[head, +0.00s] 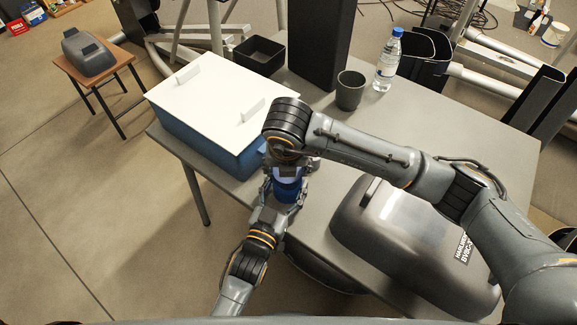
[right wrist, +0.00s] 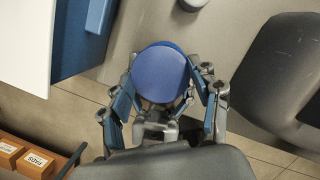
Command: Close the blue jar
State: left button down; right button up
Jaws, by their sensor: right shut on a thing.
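The blue jar (head: 288,190) is upright near the table's front edge in the head view. My left gripper (head: 286,196) comes from below with its fingers on both sides of the jar, seemingly shut on it. My right gripper (head: 290,163) points down right above the jar, partly hidden by its own wrist. In the right wrist view a round blue lid (right wrist: 161,72) fills the space between the fingers of my right gripper (right wrist: 165,90), which is shut on it. The lid hides the jar below, so I cannot tell whether it touches the rim.
A blue box with a white lid (head: 205,90) stands left of the jar. A dark grey case (head: 400,240) lies to the right. A grey cup (head: 350,91), a water bottle (head: 388,62) and a black tray (head: 259,55) stand farther back on the grey table (head: 440,130).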

jog(key=m, duration=0.2)
jog(key=m+h, duration=0.1)
jog(key=m, duration=0.1)
jog(key=shift+a+m, duration=0.2)
jog(key=shift+m, duration=0.1)
jog(key=m+g+h, duration=0.1)
jog(key=m, duration=0.4)
jog(key=shift+w, duration=0.1)
jog(key=m+g+h, duration=0.1)
jog(key=m, duration=0.3)
jog(key=shift+w, duration=0.1)
jog(key=m+g, duration=0.1)
jog(key=m, duration=0.3)
jog(key=shift+m, duration=0.4)
jog(key=o, duration=1)
jog(key=v, duration=1.2)
jog(key=shift+w+a, duration=0.1)
jog(key=shift+w, duration=0.05)
